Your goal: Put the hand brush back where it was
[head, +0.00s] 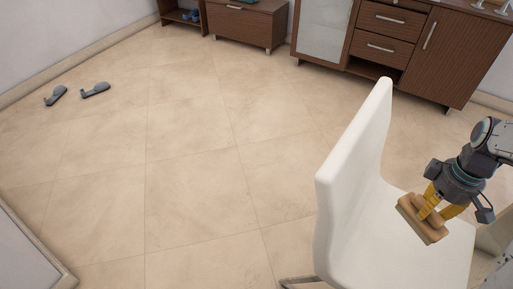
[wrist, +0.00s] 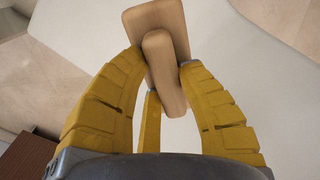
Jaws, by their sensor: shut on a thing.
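The hand brush (head: 424,219) is a light wooden block with a wooden handle on top; it also shows in the wrist view (wrist: 157,20). My gripper (head: 432,208) has yellow fingers, and in the wrist view (wrist: 163,85) they close around the brush's handle. In the head view the brush appears over the seat of a white chair (head: 350,190). I cannot tell whether its underside touches the seat. The bristles are mostly hidden.
A dark wooden cabinet (head: 440,55) and a low cabinet (head: 245,25) stand along the back wall. Two grey objects, perhaps shoes, (head: 56,95) and (head: 95,90), lie on the floor at left. The tiled floor (head: 190,170) between is clear. The chair's tall backrest rises left of my gripper.

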